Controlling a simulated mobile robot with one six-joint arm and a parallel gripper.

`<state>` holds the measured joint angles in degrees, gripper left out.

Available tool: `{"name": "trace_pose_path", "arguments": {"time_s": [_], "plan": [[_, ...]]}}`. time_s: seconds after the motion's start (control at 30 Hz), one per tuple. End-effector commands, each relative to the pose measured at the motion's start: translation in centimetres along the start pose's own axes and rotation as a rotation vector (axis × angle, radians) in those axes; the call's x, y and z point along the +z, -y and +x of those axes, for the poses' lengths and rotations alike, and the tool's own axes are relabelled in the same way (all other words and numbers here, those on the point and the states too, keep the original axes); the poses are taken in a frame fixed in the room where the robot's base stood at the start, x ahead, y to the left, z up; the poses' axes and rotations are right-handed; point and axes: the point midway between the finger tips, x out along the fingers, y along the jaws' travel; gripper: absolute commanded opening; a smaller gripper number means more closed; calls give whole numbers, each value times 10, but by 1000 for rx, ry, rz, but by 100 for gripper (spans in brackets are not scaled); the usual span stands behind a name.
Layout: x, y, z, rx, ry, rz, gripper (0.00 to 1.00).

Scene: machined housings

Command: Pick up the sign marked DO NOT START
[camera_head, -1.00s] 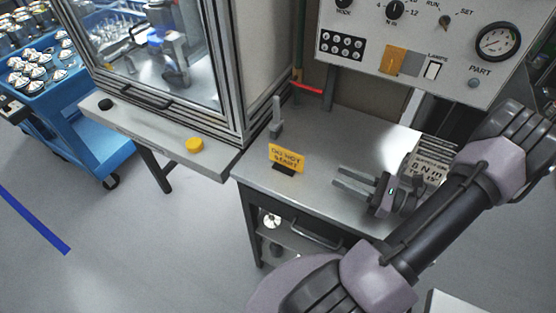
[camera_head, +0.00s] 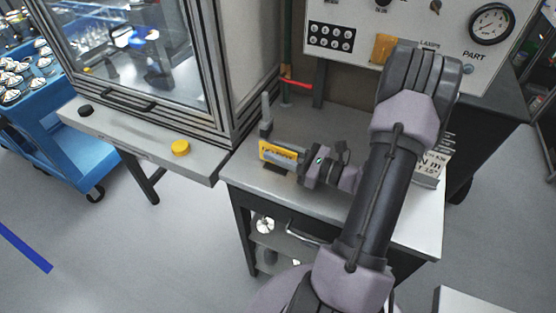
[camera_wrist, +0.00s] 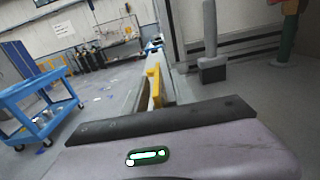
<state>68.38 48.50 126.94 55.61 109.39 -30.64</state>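The yellow DO NOT START sign (camera_head: 265,152) stands upright on its black base (camera_head: 275,169) near the left edge of the grey bench. My gripper (camera_head: 280,156) reaches it from the right, and a finger crosses in front of the sign's face, hiding most of the lettering. In the wrist view the sign (camera_wrist: 153,84) shows nearly edge-on between the two fingers, with a visible gap beside it. My gripper looks open around the sign.
A grey post on a block (camera_head: 266,115) stands just behind the sign. A glass-fronted machine (camera_head: 140,50) is at left, with a yellow button (camera_head: 181,148) on its ledge. A lettered plate (camera_head: 432,165) is at right. A control panel (camera_head: 400,35) rises behind.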

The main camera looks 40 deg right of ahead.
Motion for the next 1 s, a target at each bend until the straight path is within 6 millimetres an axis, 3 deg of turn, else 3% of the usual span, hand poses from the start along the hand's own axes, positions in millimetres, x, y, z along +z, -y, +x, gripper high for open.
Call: {"name": "trace_pose_path", "arguments": {"time_s": [0.03, 0.2, 1.0], "plan": [[0, 0, 0, 0, 0, 0, 29], [0, 0, 0, 0, 0, 0, 0], [0, 0, 0, 0, 0, 0, 0]]}}
